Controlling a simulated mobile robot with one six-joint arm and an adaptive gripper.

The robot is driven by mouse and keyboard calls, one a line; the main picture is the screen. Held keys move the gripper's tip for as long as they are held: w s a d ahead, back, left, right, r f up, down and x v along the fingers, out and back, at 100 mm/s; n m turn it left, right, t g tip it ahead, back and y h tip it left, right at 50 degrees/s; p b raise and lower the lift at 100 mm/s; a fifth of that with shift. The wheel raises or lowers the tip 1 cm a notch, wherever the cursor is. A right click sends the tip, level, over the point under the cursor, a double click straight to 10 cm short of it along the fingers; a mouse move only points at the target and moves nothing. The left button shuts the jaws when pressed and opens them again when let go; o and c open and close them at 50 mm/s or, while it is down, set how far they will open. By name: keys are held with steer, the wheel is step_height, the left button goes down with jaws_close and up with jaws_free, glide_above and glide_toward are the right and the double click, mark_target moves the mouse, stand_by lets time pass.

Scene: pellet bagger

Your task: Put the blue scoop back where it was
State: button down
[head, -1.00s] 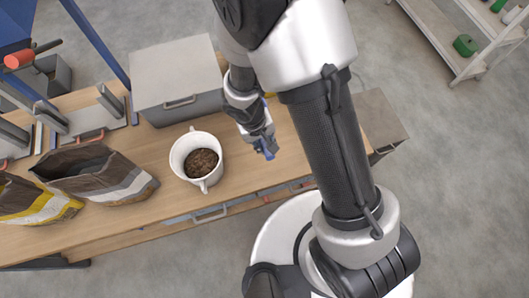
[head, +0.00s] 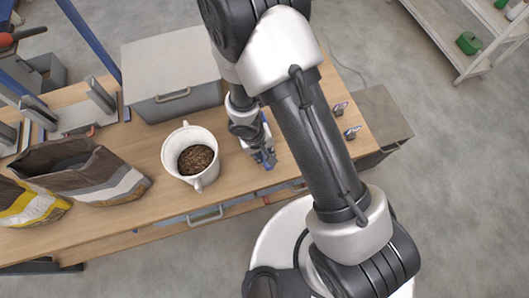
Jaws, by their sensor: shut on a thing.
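My gripper (head: 262,156) points down over the wooden table, just right of a white two-handled tub. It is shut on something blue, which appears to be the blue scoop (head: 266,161). Only small blue parts show at the fingers; the rest is hidden by my gripper and arm. I cannot tell whether the scoop touches the table. The white tub (head: 167,159) stands upright with brown pellets (head: 195,159) inside.
A grey lidded box (head: 170,68) stands behind the tub. A brown open sack (head: 115,182) and a yellow-striped sack (head: 38,206) are at left. Two small upright holders (head: 341,108) stand near the right table end. A grey cabinet (head: 378,122) adjoins there.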

steer(key=shift+f, duration=0.1)
steer(key=shift+f, duration=0.1)
steer(key=c, duration=1.4)
jaws_free()
steer(key=shift+b, duration=0.3)
